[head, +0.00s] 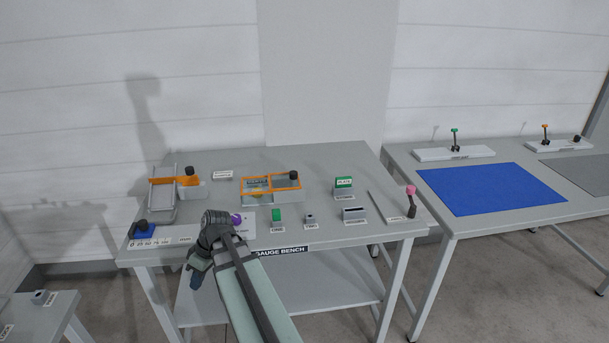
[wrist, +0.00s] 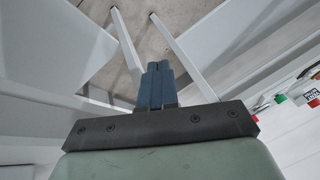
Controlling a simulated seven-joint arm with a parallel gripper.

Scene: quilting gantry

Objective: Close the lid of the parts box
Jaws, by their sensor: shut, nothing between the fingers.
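I cannot tell for sure which item is the parts box. A grey box with an orange rim, a label and a black knob (head: 257,197) stands at the middle back of the gauge bench. Left of it is a grey tray-like fixture (head: 163,205) with an orange bar and another black knob. Whether either has an open lid is too small to tell. My gripper (head: 195,280) is at the bench's front edge, low and in front of both, apart from them. Its blue fingers (wrist: 157,68) are together and empty in the wrist view.
The gauge bench (head: 330,165) also holds a green plate block (head: 343,187), a small green block (head: 276,215), a purple knob (head: 236,219), a blue block (head: 143,231) and a pink-topped lever (head: 411,191). A second table with a blue mat (head: 490,188) stands right.

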